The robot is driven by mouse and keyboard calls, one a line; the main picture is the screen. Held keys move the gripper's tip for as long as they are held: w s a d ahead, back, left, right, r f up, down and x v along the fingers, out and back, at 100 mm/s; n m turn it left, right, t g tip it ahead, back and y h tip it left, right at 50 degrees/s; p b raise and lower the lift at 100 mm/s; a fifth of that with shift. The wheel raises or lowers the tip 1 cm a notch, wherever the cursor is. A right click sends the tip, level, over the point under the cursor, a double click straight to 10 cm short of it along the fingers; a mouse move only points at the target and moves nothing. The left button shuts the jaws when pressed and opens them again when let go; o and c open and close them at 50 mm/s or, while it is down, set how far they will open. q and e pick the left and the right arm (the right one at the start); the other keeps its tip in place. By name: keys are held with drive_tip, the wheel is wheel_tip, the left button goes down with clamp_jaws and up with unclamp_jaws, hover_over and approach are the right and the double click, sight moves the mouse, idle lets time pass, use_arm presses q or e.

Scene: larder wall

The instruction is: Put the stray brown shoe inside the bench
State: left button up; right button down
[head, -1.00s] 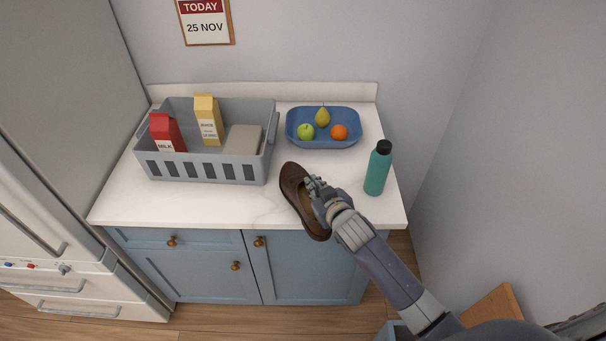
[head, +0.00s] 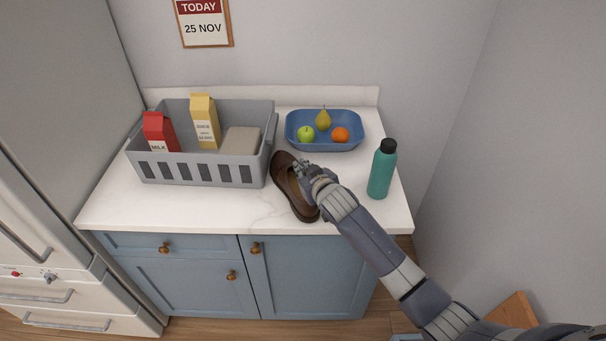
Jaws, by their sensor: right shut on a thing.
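The brown shoe (head: 284,172) is in the middle of the head view, over the white countertop beside the grey crate's right end. My right gripper (head: 305,172) is shut on the shoe at its right-hand edge, and its fingers partly cover the opening. The shoe's toe points toward the counter's front edge. I cannot tell whether the shoe touches the counter. The bench cannot be clearly made out; a brown wooden edge (head: 513,311) shows at the lower right, partly behind my arm. My left gripper is not in view.
A grey crate (head: 205,172) holds a red milk carton, a yellow juice carton and a beige block. A blue tray (head: 325,147) holds fruit. A teal bottle (head: 381,172) stands right of my gripper. A fridge (head: 60,120) is at left. Bare counter (head: 180,208) lies in front of the crate.

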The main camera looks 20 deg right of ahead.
drive_tip(key=c, duration=2)
unclamp_jaws()
drive_tip(key=shift+f, duration=0.1)
drive_tip(key=shift+c, duration=0.2)
drive_tip(key=shift+o, duration=1.3)
drive_tip(key=shift+s, duration=0.15)
